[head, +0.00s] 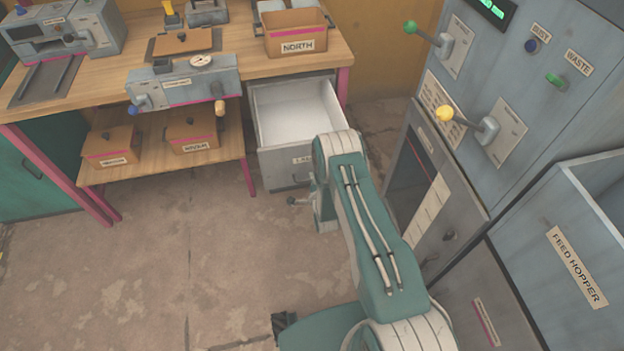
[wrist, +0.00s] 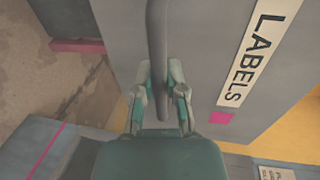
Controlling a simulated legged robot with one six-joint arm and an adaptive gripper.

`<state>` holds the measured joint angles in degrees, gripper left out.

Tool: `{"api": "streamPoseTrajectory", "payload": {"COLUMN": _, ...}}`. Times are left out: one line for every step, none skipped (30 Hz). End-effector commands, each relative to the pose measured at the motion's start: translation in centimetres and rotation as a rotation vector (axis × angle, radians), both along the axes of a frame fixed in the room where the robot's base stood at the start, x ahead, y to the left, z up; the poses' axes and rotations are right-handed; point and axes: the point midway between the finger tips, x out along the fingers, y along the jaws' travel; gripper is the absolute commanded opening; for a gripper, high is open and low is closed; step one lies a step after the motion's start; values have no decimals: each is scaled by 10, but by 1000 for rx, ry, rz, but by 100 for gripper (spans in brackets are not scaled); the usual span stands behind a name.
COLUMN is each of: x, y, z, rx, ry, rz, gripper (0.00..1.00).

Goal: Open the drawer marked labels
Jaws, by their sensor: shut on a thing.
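The labels drawer (head: 268,165) is under the right end of the wooden workbench. It stands pulled out, and its empty-looking pale inside shows in the head view. Its grey front with the LABELS sign (wrist: 258,52) fills much of the wrist view. The dark bar handle (wrist: 157,60) runs down the wrist view. My gripper (wrist: 160,92) has its fingers on either side of the handle's end and is shut on it. In the head view my arm hides part of the drawer front and most of the gripper.
An open box marked NORTH (head: 297,45) sits on the workbench (head: 105,75) above the drawer. Closed boxes (head: 192,137) stand on the lower shelf. A grey machine with levers (head: 480,120) and a feed hopper (head: 570,260) stand close on the right. The floor at left is clear.

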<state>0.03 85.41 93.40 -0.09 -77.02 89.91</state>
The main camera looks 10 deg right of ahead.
Motion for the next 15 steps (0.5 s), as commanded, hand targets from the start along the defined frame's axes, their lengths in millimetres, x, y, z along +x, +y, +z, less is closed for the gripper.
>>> {"api": "streamPoseTrajectory", "payload": {"x": -4, "y": -2, "z": -5, "rx": 0, "ry": 16, "rz": -5, "gripper": 0}}
{"api": "streamPoseTrajectory", "payload": {"x": -4, "y": -2, "z": -5, "rx": 0, "ry": 16, "rz": -5, "gripper": 0}}
{"api": "streamPoseTrajectory", "payload": {"x": -4, "y": -2, "z": -6, "rx": 0, "ry": 16, "rz": -5, "gripper": 0}}
{"api": "streamPoseTrajectory", "payload": {"x": -4, "y": -2, "z": -6, "rx": 0, "ry": 17, "rz": -5, "gripper": 0}}
{"api": "streamPoseTrajectory", "payload": {"x": -4, "y": -2, "z": -6, "rx": 0, "ry": 17, "rz": -5, "gripper": 0}}
{"api": "streamPoseTrajectory", "payload": {"x": -4, "y": -2, "z": -6, "rx": 0, "ry": 17, "rz": -5, "gripper": 0}}
{"api": "streamPoseTrajectory", "payload": {"x": -4, "y": -2, "z": -6, "rx": 0, "ry": 17, "rz": -5, "gripper": 0}}
{"api": "streamPoseTrajectory", "payload": {"x": -4, "y": -2, "z": -6, "rx": 0, "ry": 17, "rz": -5, "gripper": 0}}
{"api": "streamPoseTrajectory", "payload": {"x": -4, "y": -2, "z": -6, "rx": 0, "ry": 17, "rz": -5, "gripper": 0}}
{"api": "streamPoseTrajectory", "payload": {"x": -4, "y": -2, "z": -6, "rx": 0, "ry": 17, "rz": -5, "gripper": 0}}
{"api": "streamPoseTrajectory", "payload": {"x": -4, "y": -2, "z": -6, "rx": 0, "ry": 17, "rz": -5, "gripper": 29}}
{"api": "streamPoseTrajectory", "payload": {"x": -4, "y": -2, "z": -6, "rx": 0, "ry": 17, "rz": -5, "gripper": 46}}
{"api": "streamPoseTrajectory", "payload": {"x": -4, "y": -2, "z": -5, "rx": 0, "ry": 16, "rz": -5, "gripper": 51}}
{"api": "streamPoseTrajectory", "payload": {"x": -4, "y": -2, "z": -5, "rx": 0, "ry": 14, "rz": -5, "gripper": 51}}
{"api": "streamPoseTrajectory", "payload": {"x": -3, "y": -2, "z": -4, "rx": 0, "ry": 13, "rz": -4, "gripper": 51}}
